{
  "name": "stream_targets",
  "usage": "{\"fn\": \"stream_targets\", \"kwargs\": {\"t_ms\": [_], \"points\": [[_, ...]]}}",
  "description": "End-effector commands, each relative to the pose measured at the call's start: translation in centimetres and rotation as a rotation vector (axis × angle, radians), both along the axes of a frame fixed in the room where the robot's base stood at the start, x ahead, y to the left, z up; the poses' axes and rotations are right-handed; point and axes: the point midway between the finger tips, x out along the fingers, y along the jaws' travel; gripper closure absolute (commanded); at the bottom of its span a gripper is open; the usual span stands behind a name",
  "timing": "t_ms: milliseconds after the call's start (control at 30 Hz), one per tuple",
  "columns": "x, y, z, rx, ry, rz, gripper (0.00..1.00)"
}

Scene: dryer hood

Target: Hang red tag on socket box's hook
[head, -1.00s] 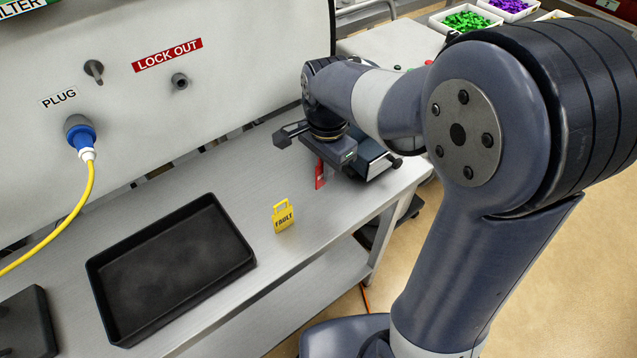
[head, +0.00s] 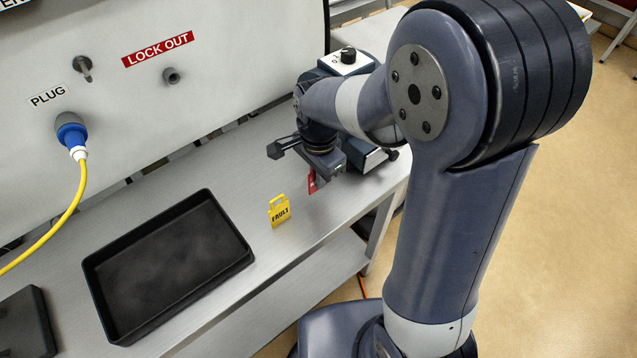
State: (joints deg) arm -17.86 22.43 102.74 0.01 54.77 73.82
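The red tag (head: 313,181) shows as a small slanted patch just below my gripper (head: 318,168), above the right part of the bench. Its upper part is hidden by the gripper. The fingertips are hidden too, so I cannot tell whether they are shut on the tag. The large pale panel (head: 230,50) carries a blue plug (head: 71,132) in a socket, beside a PLUG label. A grey peg (head: 83,66) sticks out above that label, and another grey fitting (head: 172,75) sits below the LOCK OUT label (head: 157,48). I cannot tell which one is the hook.
A yellow FAULT tag (head: 279,212) stands on the bench (head: 240,160) left of the gripper. A black tray (head: 245,262) lies further left. A device with a black knob (head: 348,55) is behind my arm. A yellow cable (head: 76,200) hangs from the plug.

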Motion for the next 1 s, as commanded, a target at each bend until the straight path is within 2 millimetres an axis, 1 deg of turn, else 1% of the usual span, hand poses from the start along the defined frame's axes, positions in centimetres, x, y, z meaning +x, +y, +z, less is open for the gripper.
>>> {"fn": "stream_targets", "kwargs": {"t_ms": [33,200,300,533,700,733,967,1000], "points": [[-0.1,0.0,-1.1,-0.002,0.006,0.000,1.00],[-0.1,0.0,-2.7,-0.001,0.003,0.000,1.00],[0.0,0.0,-3.0,-0.001,0.001,0.000,1.00],[0.0,0.0,-3.1,0.000,0.000,0.000,1.00],[0.0,0.0,-3.7,-0.001,0.001,0.000,1.00],[0.0,0.0,-3.5,0.000,0.000,0.000,0.94],[0.0,0.0,-3.5,-0.001,0.001,0.000,0.75],[0.0,0.0,-3.5,-0.001,0.001,0.000,0.74]]}}
